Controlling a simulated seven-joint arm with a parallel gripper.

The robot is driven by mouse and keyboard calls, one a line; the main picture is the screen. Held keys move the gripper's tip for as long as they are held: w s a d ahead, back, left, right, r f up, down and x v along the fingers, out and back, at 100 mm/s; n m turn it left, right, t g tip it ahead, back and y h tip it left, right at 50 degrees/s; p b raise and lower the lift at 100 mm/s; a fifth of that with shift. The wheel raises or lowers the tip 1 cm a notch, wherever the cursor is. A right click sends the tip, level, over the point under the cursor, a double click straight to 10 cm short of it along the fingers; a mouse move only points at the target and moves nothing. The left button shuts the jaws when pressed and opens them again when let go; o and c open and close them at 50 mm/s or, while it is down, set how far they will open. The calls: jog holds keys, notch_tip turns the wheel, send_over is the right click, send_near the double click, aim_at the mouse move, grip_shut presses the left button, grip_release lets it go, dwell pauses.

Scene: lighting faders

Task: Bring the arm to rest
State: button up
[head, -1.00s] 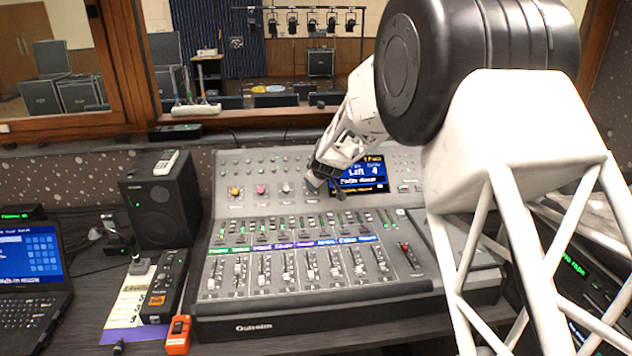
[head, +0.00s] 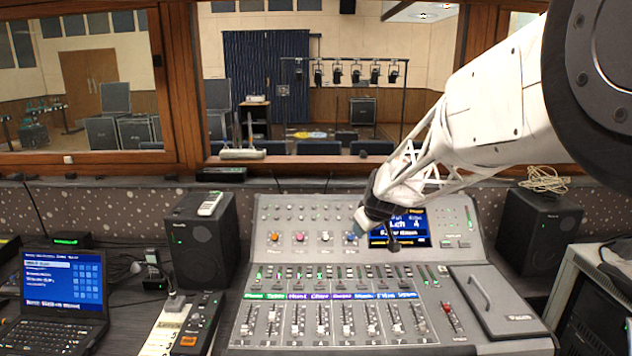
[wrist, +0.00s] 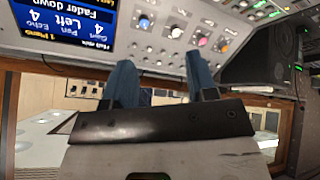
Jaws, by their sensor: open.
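My gripper (head: 376,222) hangs in the air in front of the mixing console's screen (head: 408,229) in the head view, hiding the screen's left part. In the wrist view my gripper (wrist: 161,82) shows two blue fingertips spread apart with nothing between them. The lighting console (head: 485,341) stands on the desk with a row of faders (head: 346,318) below coloured labels. In the wrist view the screen (wrist: 66,24) appears upside down and reads "Fader down", "Left" and "4". The console's coloured knobs (wrist: 204,42) are beyond the fingertips. The fingers appear clear of the panel.
A left speaker (head: 203,240) and a right speaker (head: 541,232) flank the console. A laptop (head: 62,290) and a black controller box (head: 197,318) stand at left. A rack unit (head: 596,290) is at right. The window frame (head: 300,164) runs behind. Air above the faders is free.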

jog(key=s+d+r+m+g, duration=0.1)
jog(key=s+r+m, duration=0.15)
jog(key=s, duration=0.95)
jog(key=s+d+r+m+g, duration=0.1)
jog(key=s+r, duration=0.3)
jog(key=s, duration=0.9)
jog(key=s+d+f+m+g, duration=0.1)
jog(key=s, duration=1)
jog(key=s+d+f+m+g+h, duration=0.1)
jog(key=s+f+m, duration=0.1)
jog(key=s, duration=0.9)
jog(key=shift+s+f, duration=0.25)
jog(key=shift+f, duration=0.05)
